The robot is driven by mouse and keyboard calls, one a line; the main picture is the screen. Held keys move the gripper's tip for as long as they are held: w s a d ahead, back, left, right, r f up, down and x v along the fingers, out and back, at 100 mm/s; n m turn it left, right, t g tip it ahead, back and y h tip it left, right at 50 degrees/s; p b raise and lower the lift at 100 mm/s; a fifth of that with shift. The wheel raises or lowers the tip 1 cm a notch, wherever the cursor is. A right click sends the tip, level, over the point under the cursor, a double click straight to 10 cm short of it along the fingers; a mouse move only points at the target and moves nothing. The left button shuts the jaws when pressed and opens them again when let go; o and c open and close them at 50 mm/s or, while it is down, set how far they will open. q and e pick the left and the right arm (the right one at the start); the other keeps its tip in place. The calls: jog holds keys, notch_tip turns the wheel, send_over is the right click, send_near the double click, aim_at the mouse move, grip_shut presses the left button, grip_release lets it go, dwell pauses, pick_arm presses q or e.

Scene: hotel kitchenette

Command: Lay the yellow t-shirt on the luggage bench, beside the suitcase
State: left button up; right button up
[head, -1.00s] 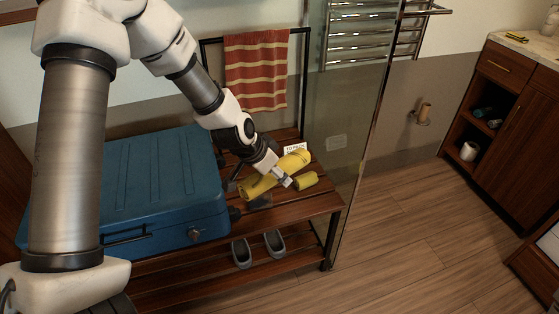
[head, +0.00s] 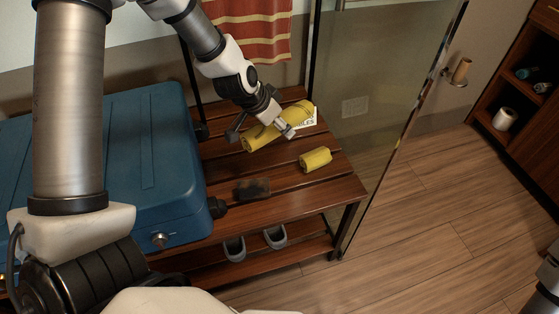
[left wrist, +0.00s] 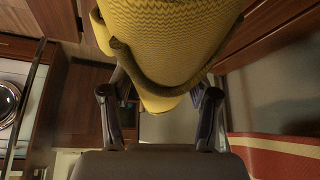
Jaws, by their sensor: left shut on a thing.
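The yellow t-shirt (head: 262,136) looks like a thick bundle or roll over the back right part of the slatted luggage bench (head: 290,192). My left gripper (head: 285,128) is shut on it. In the left wrist view the yellow cloth (left wrist: 170,45) fills the space between and beyond the fingers. I cannot tell whether the cloth touches the slats. The blue suitcase (head: 155,150) lies closed on the left of the bench, left of the cloth.
A smaller yellow roll (head: 315,158) lies on the bench's right side, and a dark block (head: 252,189) lies nearer the suitcase. A glass panel (head: 385,75) stands right of the bench. Grey slippers (head: 234,249) sit on the lower shelf.

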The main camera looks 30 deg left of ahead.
aim_at(255, 131)
pick_arm(q)
notch_tip(255, 131, down, 10)
jog(key=b, duration=0.6)
jog(key=shift+r, duration=0.2)
jog(key=shift+f+b, duration=0.35)
jog(key=o, duration=1.3)
jog(key=shift+r, duration=0.1)
jog(key=shift+s+r+p, duration=0.1)
jog(key=shift+r+p, duration=0.35)
jog(key=shift+p, duration=0.05)
jog(key=p+v, duration=1)
jog(key=shift+s+r+p, duration=0.1)
jog(key=shift+r+p, duration=0.2)
jog(key=shift+r, duration=0.05)
jog(key=shift+s+a+r+p, duration=0.15)
jog(key=shift+s+r+p, duration=0.15)
jog(key=shift+s+p, duration=0.1)
jog(key=shift+f, duration=0.1)
